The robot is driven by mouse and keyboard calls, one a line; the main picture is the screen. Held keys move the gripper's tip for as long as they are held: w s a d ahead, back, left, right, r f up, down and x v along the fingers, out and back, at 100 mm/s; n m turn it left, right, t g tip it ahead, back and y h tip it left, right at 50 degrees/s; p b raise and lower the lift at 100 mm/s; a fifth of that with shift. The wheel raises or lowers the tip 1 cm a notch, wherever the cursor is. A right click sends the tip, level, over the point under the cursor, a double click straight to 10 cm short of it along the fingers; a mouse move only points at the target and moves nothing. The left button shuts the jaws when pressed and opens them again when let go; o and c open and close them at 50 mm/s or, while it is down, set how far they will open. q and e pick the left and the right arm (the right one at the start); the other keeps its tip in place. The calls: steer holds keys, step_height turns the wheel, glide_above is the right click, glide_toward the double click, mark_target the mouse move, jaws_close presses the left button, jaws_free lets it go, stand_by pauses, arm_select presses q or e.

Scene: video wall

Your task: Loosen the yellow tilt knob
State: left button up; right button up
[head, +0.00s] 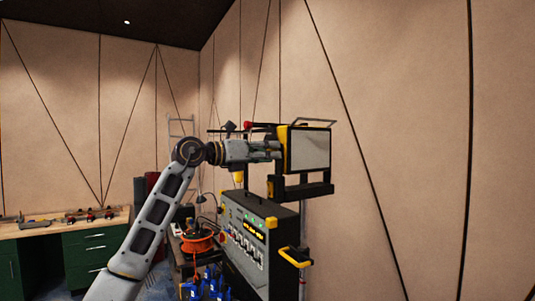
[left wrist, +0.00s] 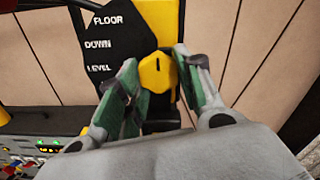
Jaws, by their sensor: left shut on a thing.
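The yellow tilt knob (left wrist: 158,74) shows in the left wrist view, on a yellow bracket beside a black plate. The plate (left wrist: 108,45) reads FLOOR, DOWN and LEVEL in white. My left gripper (left wrist: 160,68) has its green-padded fingers on both sides of the knob and is shut on it. In the head view, my left gripper (head: 278,150) reaches the side of a yellow and black unit with a pale panel (head: 309,149). The knob cannot be made out there, behind the fingers. My right gripper is in neither view.
A black control box (head: 258,240) with lit buttons and a yellow handle stands below the unit. An orange cable reel (head: 197,242) and blue items (head: 207,285) are at its left. A workbench (head: 65,226) stands far left. A wall is close behind the unit.

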arm_select(q)
steer(key=shift+n, duration=0.4)
steer(key=n, duration=1.7)
steer(key=shift+s+r, duration=0.1)
steer(key=shift+r, duration=0.15)
steer(key=shift+r+n+b, duration=0.1)
steer(key=shift+n+b, duration=0.2)
steer(key=shift+n, duration=2.8)
steer(key=o, duration=1)
steer(key=shift+o, duration=0.2)
steer(key=shift+a, duration=0.15)
